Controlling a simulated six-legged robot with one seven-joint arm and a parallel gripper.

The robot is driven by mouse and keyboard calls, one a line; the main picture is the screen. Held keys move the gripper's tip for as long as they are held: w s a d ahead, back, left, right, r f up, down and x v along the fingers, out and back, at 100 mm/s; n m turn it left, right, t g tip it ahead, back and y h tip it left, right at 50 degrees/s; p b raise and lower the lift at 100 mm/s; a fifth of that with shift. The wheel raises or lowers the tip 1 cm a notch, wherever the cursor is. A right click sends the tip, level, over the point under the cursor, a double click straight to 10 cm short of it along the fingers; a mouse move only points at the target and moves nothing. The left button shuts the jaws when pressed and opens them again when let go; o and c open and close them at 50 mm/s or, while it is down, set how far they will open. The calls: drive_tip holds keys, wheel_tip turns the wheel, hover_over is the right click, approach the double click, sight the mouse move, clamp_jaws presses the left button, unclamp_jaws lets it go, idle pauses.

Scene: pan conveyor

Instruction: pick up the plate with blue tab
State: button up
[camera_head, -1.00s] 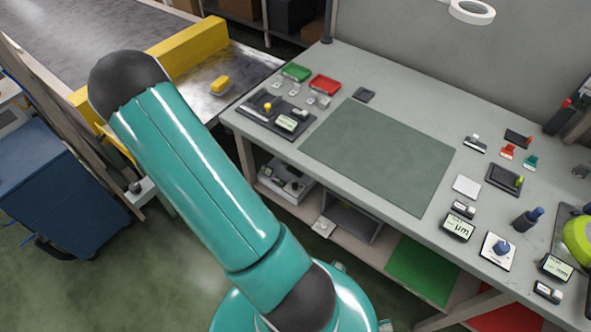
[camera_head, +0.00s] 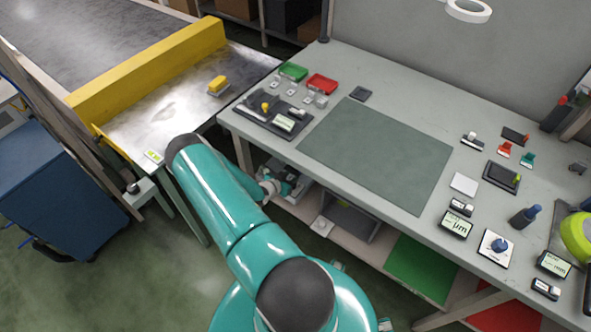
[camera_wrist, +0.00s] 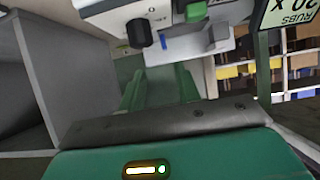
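In the wrist view a small blue tab (camera_wrist: 165,43) shows at the lower edge of a pale device, near its grey block (camera_wrist: 210,40). The plate it belongs to cannot be made out clearly. My gripper (camera_wrist: 160,72) has two green fingers apart, with nothing visible between them. They point towards the blue tab, which lies just beyond the fingertips. In the head view my arm reaches down to the shelf under the workbench, where my teal wrist (camera_head: 286,180) is beside the shelf device and partly hides it. The fingertips cannot be made out there.
The workbench (camera_head: 240,120) overhangs the shelf. A grey panel (camera_wrist: 65,80) stands close on the left in the wrist view. A black knob (camera_wrist: 140,33) and a green knob (camera_wrist: 195,10) jut from the device. A sign (camera_wrist: 290,12) hangs at upper right.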

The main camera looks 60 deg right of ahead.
sight(299, 174)
drive_tip(key=x, duration=0.4)
drive_tip(key=shift+d+f, duration=0.1)
drive_tip(key=x, duration=0.3)
drive_tip(key=w+x, duration=0.1)
drive_tip(key=shift+s+d+f, duration=0.15)
drive_tip(key=shift+d+f, duration=0.2)
clamp_jaws()
